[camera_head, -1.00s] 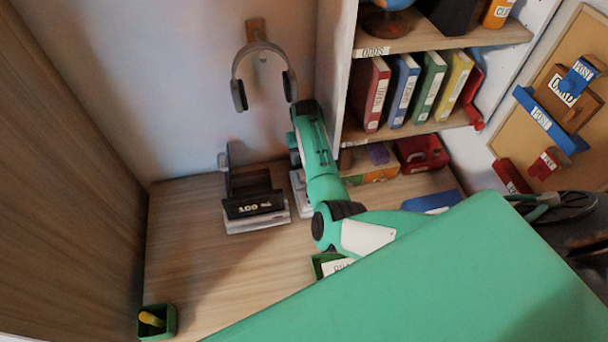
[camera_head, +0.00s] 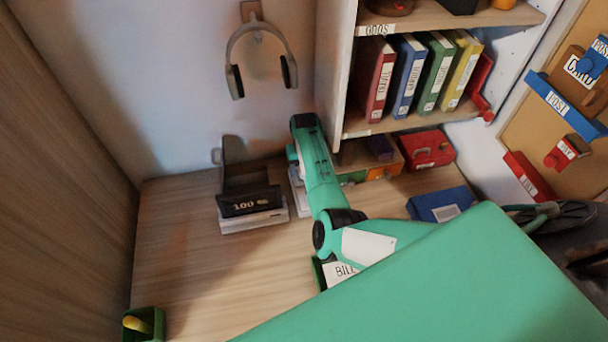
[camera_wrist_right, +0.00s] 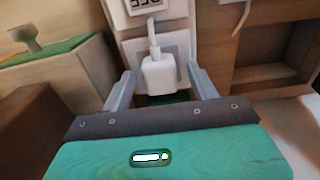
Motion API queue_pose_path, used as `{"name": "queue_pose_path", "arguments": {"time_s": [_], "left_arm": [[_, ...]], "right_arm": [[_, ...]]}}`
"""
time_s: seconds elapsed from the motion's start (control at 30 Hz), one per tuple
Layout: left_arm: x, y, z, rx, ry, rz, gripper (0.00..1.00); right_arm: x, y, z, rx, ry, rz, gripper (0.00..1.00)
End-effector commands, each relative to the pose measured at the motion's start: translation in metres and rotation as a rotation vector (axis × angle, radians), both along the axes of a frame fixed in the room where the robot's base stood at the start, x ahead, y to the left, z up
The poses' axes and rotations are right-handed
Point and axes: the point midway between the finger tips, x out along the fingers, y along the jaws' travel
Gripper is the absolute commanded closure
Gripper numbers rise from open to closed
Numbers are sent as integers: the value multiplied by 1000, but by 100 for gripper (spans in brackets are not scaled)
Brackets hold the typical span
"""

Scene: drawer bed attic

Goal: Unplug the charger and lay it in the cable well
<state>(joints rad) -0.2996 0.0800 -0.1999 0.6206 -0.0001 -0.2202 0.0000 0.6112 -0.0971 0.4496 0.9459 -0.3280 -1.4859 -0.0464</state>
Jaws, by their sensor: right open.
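The white charger (camera_wrist_right: 163,74) sits in a white wall socket (camera_wrist_right: 180,44) in the right wrist view, with a short white cable (camera_wrist_right: 153,32) rising from its top. My right gripper (camera_wrist_right: 159,80) is open. Its two fingers stand on the left and right of the charger, with small gaps visible. In the head view my right arm reaches across the desk to the back wall; its gripper and the charger are hidden there. I cannot make out the cable well in these views. My left gripper is not in view.
On the desk (camera_head: 200,275) stand a black stand marked 100 % (camera_head: 250,200), a green cup (camera_head: 145,322), a blue box (camera_head: 440,204) and a red box (camera_head: 428,149). Headphones (camera_head: 262,60) hang above. A bookshelf (camera_head: 400,122) borders the right. The desk's left middle is clear.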

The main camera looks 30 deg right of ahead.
Motion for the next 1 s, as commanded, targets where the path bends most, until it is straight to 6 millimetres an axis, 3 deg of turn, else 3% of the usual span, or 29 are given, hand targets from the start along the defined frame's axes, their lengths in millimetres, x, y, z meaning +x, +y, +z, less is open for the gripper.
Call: {"name": "queue_pose_path", "arguments": {"time_s": [1.0], "left_arm": [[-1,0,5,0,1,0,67]], "right_arm": [[0,0,-3,0,-1,-1,40]]}}
